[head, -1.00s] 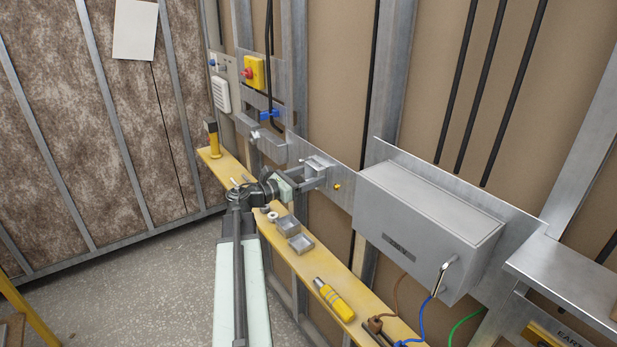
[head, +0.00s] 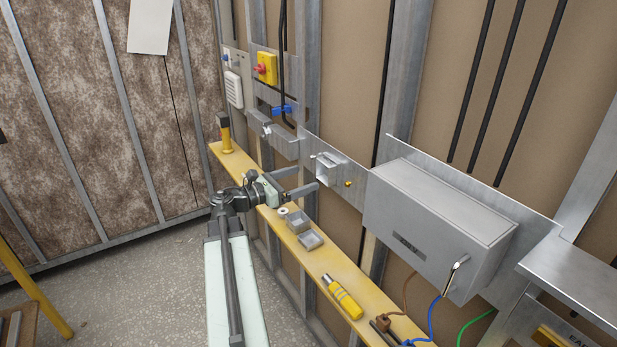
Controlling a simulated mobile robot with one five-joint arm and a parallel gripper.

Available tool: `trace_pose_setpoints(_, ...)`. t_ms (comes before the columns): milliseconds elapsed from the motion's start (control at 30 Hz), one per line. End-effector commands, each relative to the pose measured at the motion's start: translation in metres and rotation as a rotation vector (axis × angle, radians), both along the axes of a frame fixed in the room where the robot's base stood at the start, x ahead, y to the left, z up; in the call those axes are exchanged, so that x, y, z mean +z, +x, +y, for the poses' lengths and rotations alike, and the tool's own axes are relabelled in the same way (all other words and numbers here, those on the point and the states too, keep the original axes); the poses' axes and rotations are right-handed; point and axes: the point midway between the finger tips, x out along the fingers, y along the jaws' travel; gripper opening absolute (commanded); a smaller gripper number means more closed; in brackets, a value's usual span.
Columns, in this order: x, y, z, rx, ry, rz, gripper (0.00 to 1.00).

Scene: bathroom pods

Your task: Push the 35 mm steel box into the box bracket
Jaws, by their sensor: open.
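A small open-fronted grey steel box (head: 327,172) is at the box bracket (head: 348,173) on the metal wall plate. I cannot tell from here how deep it sits in it. My gripper (head: 305,180) is left of the box, its two dark fingers spread and pointing toward it. No box shows between the fingers. The fingertips look close to the box's left side; whether they touch it cannot be told.
Two more grey boxes (head: 298,221) (head: 310,240) and a white ring (head: 283,211) lie on the yellow shelf (head: 262,225). A yellow tool (head: 341,297) lies further along. A large grey enclosure (head: 435,225) juts out to the right. Grey floor is open at left.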

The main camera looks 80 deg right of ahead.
Motion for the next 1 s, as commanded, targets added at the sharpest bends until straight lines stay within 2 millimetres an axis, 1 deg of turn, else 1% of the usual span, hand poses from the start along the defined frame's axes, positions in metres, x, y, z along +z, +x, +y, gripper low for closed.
trace_pose_setpoints(400, 0.000, 0.000, 0.000, 0.000, 0.000, 0.000, 0.90)
trace_pose_setpoints(467, -0.001, 0.001, 0.001, 0.001, -0.009, -0.008, 0.74)
trace_pose_setpoints(500, -0.002, 0.003, 0.003, 0.003, -0.030, -0.028, 0.62)
trace_pose_setpoints(567, -0.003, 0.007, 0.008, 0.005, -0.073, -0.070, 0.46)
trace_pose_setpoints(600, -0.004, 0.009, 0.010, 0.005, -0.097, -0.093, 0.35)
trace_pose_setpoints(667, -0.004, 0.010, 0.011, 0.005, -0.119, -0.113, 0.18)
trace_pose_setpoints(700, -0.004, 0.010, 0.011, 0.005, -0.123, -0.117, 0.07)
trace_pose_setpoints(733, -0.004, 0.010, 0.011, 0.004, -0.123, -0.117, 0.00)
trace_pose_setpoints(867, -0.003, 0.006, 0.007, 0.004, -0.123, -0.116, 0.00)
trace_pose_setpoints(1000, -0.003, -0.008, -0.006, 0.002, -0.122, -0.116, 0.00)
